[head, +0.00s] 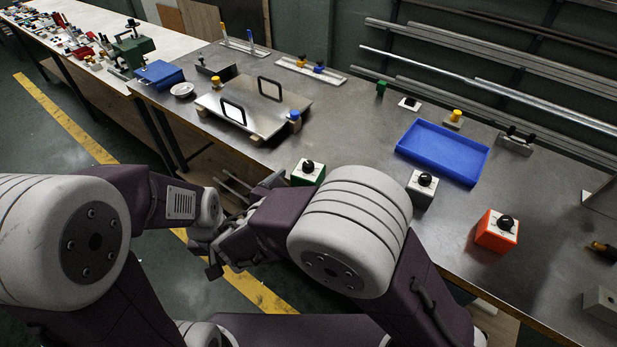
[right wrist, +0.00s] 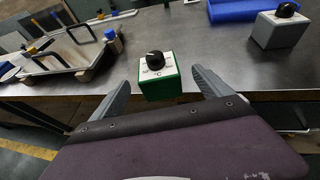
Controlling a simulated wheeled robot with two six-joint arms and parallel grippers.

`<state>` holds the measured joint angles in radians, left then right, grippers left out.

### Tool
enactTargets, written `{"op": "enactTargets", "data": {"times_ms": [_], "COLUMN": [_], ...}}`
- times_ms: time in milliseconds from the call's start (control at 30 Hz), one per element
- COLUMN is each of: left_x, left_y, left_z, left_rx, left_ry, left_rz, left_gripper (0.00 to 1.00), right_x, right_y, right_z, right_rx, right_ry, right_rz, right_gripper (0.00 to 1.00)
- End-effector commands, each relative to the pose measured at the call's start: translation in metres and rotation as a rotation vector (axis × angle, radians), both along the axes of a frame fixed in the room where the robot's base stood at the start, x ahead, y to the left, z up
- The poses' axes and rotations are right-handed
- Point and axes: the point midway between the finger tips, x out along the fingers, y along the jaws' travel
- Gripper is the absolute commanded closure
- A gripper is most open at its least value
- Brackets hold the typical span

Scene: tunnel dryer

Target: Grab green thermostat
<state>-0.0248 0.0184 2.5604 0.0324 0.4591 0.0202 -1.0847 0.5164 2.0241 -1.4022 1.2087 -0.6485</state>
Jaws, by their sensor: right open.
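The green thermostat (head: 307,173) is a small green box with a white top face and a black knob. It stands at the front edge of the grey bench, partly hidden by my right arm in the head view. In the right wrist view the thermostat (right wrist: 160,84) shows between the spread fingers of my right gripper (right wrist: 161,79), which is open and empty, its fingers apart from the box. In the head view my right gripper is largely hidden by its arm. My left wrist (head: 207,209) is left of it, low before the bench; its fingers are not clear.
A grey knob box (head: 421,188) and an orange one (head: 497,232) stand to the right along the front. A blue tray (head: 443,150) lies behind them. A metal plate with two black handles (head: 262,105) rests on blocks at left. Bench between is clear.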

Motion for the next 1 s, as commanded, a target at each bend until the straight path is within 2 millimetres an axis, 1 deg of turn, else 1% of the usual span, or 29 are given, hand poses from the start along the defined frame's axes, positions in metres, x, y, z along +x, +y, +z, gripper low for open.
{"op": "enactTargets", "data": {"times_ms": [33, 200, 400, 500, 733, 767, 800, 867, 900, 967, 1000], "left_x": [0.000, 0.000, 0.000, 0.000, 0.000, 0.000, 0.000, 0.000, 0.000, 0.000, 0.000], "left_y": [0.000, 0.000, 0.000, 0.000, 0.000, 0.000, 0.000, 0.000, 0.000, 0.000, 0.000], "left_z": [-0.002, -0.002, -0.008, -0.009, -0.009, -0.009, -0.009, -0.009, -0.009, -0.009, -0.009], "left_rx": [0.000, 0.000, 0.000, 0.000, 0.000, 0.000, 0.000, 0.000, 0.000, 0.000, 0.000], "left_ry": [0.000, 0.000, 0.000, 0.000, 0.000, 0.000, 0.000, 0.000, 0.000, 0.000, 0.000], "left_rz": [0.000, 0.000, 0.000, 0.000, 0.000, 0.000, 0.000, 0.000, 0.000, 0.000, 0.000], "left_gripper": [0.64, 0.64, 0.64, 0.64, 0.64, 0.64, 0.64, 0.64, 0.64, 0.64, 0.64], "right_x": [0.005, 0.010, 0.041, 0.050, 0.052, 0.052, 0.051, 0.051, 0.051, 0.051, 0.051], "right_y": [-0.002, -0.005, -0.016, -0.020, -0.020, -0.020, -0.020, -0.020, -0.020, -0.020, -0.020], "right_z": [-0.003, -0.006, -0.022, -0.025, -0.025, -0.025, -0.025, -0.025, -0.025, -0.025, -0.025], "right_rx": [-0.001, 0.001, 0.000, 0.003, 0.002, 0.002, 0.002, 0.002, 0.002, 0.002, 0.002], "right_ry": [0.000, 0.002, 0.001, 0.001, 0.001, 0.001, 0.001, 0.001, 0.001, 0.001, 0.001], "right_rz": [-0.002, -0.002, -0.005, -0.003, -0.001, -0.001, -0.001, -0.001, -0.001, -0.001, -0.001], "right_gripper": [0.11, 0.11, 0.11, 0.11, 0.11, 0.19, 0.30, 0.47, 0.58, 0.75, 0.85]}}
